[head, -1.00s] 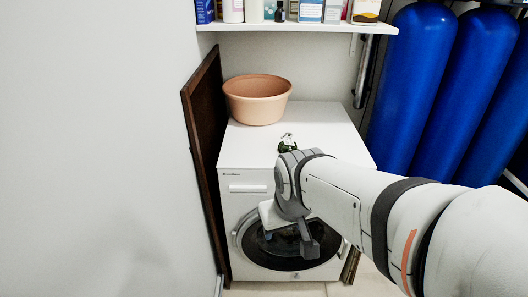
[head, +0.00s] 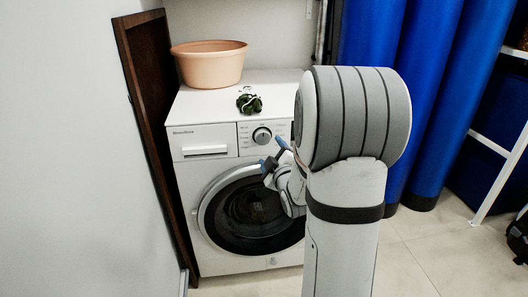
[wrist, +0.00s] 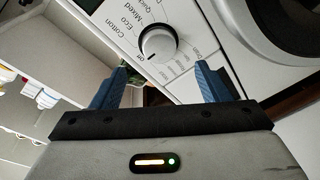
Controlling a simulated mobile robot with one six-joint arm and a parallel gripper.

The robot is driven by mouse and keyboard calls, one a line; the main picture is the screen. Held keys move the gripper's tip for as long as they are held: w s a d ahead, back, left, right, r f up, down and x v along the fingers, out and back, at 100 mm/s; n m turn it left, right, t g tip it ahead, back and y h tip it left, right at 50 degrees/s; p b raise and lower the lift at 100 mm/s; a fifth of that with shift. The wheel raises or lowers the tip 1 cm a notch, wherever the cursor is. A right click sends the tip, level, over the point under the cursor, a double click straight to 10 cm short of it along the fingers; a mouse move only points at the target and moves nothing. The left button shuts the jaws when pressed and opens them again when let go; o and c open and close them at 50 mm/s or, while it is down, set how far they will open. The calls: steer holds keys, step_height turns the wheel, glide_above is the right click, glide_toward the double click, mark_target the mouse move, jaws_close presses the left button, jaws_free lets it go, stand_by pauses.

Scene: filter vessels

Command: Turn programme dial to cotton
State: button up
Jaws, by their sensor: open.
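The washing machine (head: 205,155) stands against the back wall with its programme dial (head: 262,135) on the upper front panel. In the wrist view the round dial (wrist: 158,43) has a dark rim and a pale face. Printed labels around it include Cotton, Eco, Mixed and Off. Its pointer seems to lie near Off, but the mark is too small to be sure. My gripper (head: 273,155) is just in front of the panel, slightly below and right of the dial. In the wrist view its blue fingers (wrist: 162,76) are apart and empty, with the dial ahead between them, not gripped.
A terracotta basin (head: 208,66) and a small dark green object (head: 249,102) sit on the machine's top. A dark wooden board (head: 150,100) leans at its left. Blue cylinders (head: 430,100) stand at the right. The floor (head: 420,255) at front right is clear.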

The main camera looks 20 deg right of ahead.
mark_target(264, 139)
steer(key=w, duration=0.5)
steer(key=w+d, duration=0.1)
steer(key=w, duration=0.1)
steer(key=shift+w+b, duration=0.3)
steer(key=shift+b, duration=0.1)
steer(key=shift+c, duration=0.2)
steer(key=c, duration=0.9)
steer(key=shift+d, duration=0.2)
steer(key=shift+c, duration=0.3)
